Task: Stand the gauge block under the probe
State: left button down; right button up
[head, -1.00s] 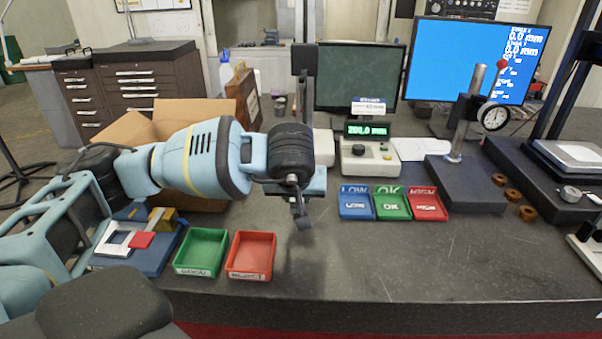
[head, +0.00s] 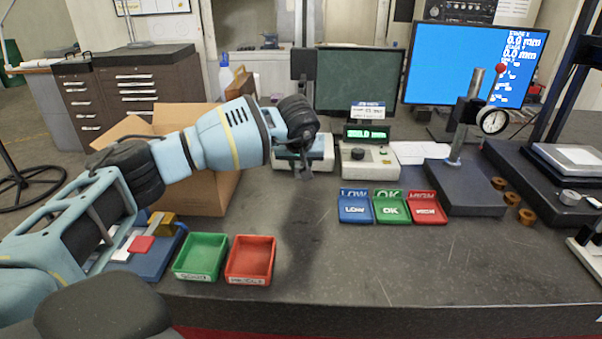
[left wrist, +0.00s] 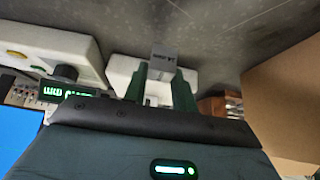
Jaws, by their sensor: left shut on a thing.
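My left gripper (head: 302,165) is in the air over the middle back of the bench, in front of a white device. In the left wrist view its two green fingers (left wrist: 162,88) are shut on a small grey gauge block (left wrist: 163,58) with faint marking. In the head view the block (head: 304,174) shows only as a small dark shape below the fingers. The probe stand is at the right, with a dial gauge (head: 493,120), a post and a dark base plate (head: 480,200). The gripper is well left of the stand. My right gripper is not in view.
LOW (head: 356,207), OK (head: 391,208) and HIGH (head: 427,209) trays lie left of the stand base. A readout box (head: 370,160) stands behind them. Green (head: 201,256) and red (head: 250,259) trays are at front left; a cardboard box (head: 215,185) is behind. The front middle bench is clear.

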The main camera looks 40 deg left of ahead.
pick_arm(q)
jog(key=shift+r, duration=0.1)
jog(key=shift+w+a, duration=0.1)
jog(key=shift+w, duration=0.1)
notch_tip(320, 180, down, 4)
jog(key=shift+w+r, duration=0.1)
jog(key=shift+r, duration=0.15)
jog(key=shift+f, duration=0.15)
jog(key=c, duration=1.1)
grip_release()
